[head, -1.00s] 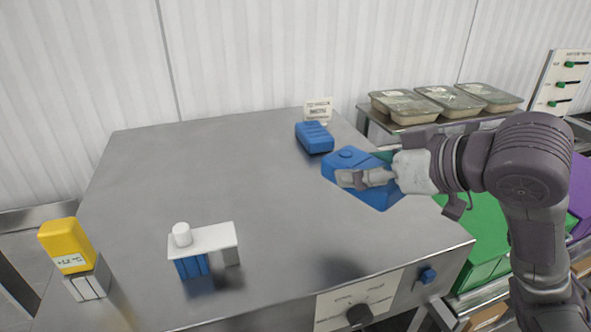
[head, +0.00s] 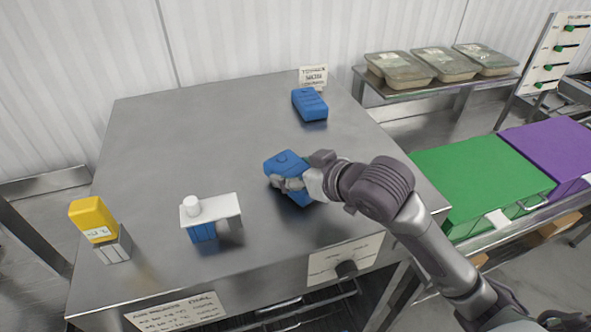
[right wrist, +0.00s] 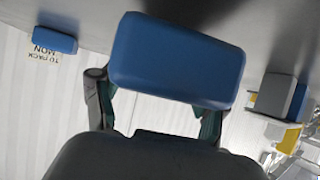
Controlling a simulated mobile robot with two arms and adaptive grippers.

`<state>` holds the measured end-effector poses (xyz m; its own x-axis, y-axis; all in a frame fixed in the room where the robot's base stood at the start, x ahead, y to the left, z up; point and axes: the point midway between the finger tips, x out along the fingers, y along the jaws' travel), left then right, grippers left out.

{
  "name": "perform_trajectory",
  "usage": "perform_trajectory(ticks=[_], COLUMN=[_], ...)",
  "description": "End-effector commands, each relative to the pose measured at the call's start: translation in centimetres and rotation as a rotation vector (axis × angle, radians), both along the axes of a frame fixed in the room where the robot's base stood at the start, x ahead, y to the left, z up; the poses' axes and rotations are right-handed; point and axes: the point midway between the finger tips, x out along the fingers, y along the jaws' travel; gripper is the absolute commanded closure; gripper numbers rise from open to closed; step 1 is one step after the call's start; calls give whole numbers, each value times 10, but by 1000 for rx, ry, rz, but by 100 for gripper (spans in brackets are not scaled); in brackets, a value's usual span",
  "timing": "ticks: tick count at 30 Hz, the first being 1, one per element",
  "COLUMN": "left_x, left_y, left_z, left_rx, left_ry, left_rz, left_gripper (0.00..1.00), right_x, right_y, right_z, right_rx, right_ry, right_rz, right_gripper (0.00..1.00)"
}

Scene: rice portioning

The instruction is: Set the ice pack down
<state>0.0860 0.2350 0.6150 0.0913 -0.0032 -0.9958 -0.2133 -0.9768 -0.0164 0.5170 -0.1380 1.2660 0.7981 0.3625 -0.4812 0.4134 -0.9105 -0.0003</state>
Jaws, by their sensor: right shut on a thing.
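A blue ice pack (head: 284,163) is held in my right gripper (head: 284,183), over the middle of the steel worktop (head: 180,135). The right wrist view shows the ice pack (right wrist: 178,60) as a broad rounded block gripped between the two fingers (right wrist: 157,105). Whether its underside touches the worktop cannot be told. A second blue pack (head: 309,104) lies at the back right of the worktop, in front of a small sign (head: 313,76). It also shows at the left of the right wrist view (right wrist: 55,38). My left gripper is not in view.
A small white-topped stand (head: 211,208) with a blue block under it stands at the front. A yellow device (head: 93,218) sits in a grey holder at the left. Green (head: 480,180) and purple (head: 550,150) boxes and several lidded trays (head: 400,68) are at the right. The worktop's back left is clear.

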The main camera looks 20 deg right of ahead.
Motion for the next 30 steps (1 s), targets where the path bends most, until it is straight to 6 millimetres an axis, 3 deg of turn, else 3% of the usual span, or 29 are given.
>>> perform_trajectory(ticks=[14, 15, 18, 30], left_x=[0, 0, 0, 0], left_y=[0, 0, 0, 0], left_z=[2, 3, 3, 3], left_rx=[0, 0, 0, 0], left_ry=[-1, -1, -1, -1], left_rz=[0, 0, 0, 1], left_gripper=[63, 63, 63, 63], right_x=[0, 0, 0, 0], right_y=[0, 0, 0, 0], right_z=[-13, -13, -12, -9], right_rx=[2, 0, 1, 1], right_ry=[-4, -2, -2, -3], right_rz=[0, -1, 0, 0], right_gripper=[77, 21, 4, 3])
